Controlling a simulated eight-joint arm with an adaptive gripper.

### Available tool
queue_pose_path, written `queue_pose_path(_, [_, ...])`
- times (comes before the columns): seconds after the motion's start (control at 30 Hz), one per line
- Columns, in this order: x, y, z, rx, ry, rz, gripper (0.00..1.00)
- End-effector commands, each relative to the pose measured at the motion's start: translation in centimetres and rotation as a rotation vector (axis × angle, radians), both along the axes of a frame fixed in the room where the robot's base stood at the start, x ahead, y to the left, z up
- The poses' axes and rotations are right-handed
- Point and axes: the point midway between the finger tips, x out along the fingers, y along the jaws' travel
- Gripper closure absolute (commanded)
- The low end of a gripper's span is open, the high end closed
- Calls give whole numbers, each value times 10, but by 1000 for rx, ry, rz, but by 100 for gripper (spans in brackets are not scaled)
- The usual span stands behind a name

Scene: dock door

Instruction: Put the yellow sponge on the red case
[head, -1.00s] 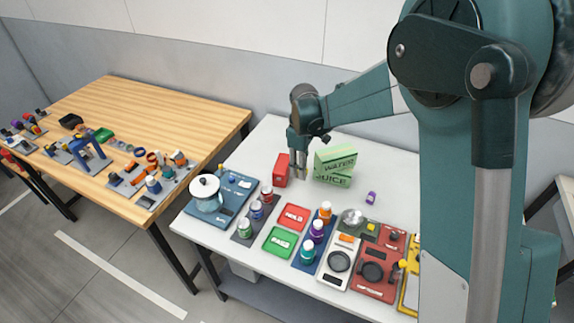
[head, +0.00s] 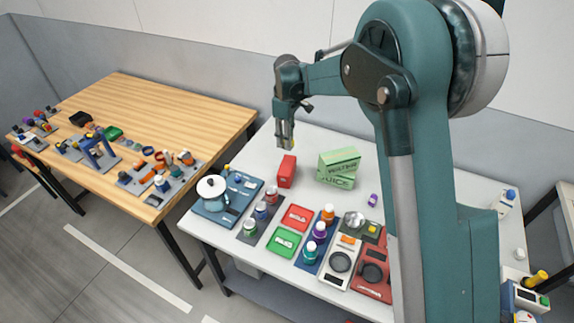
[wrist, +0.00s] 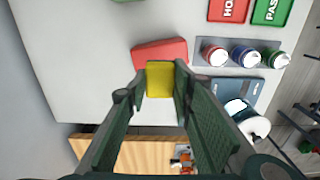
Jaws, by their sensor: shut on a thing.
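The yellow sponge (wrist: 160,79) is held between the fingertips of my gripper (wrist: 158,92) in the wrist view. The red case (wrist: 160,51) stands on the pale table just beyond the sponge, which overlaps its near edge in that view. In the head view the red case (head: 287,172) stands upright, left of the green boxes. My gripper (head: 285,142) hangs above and slightly behind the case there, apart from it. The sponge is small and mostly hidden by the fingers in the head view.
Green cartons (head: 338,166) stand right of the case, with a small purple item (head: 373,200) nearby. The back of the table is clear. A wooden table (head: 150,110) stands left.

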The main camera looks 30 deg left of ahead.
Motion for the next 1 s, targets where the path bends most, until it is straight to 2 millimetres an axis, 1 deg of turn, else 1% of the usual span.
queue_pose_path(0.17, [0, 0, -7, 0, 0, 0, 85])
queue_pose_path(0.27, [0, 0, -18, 0, 0, 0, 85])
queue_pose_path(0.5, [0, 0, -50, 0, 0, 0, 85])
queue_pose_path(0.6, [0, 0, -59, 0, 0, 0, 85])
queue_pose_path(0.7, [0, 0, -62, 0, 0, 0, 85])
queue_pose_path(1.0, [0, 0, -63, 0, 0, 0, 85])
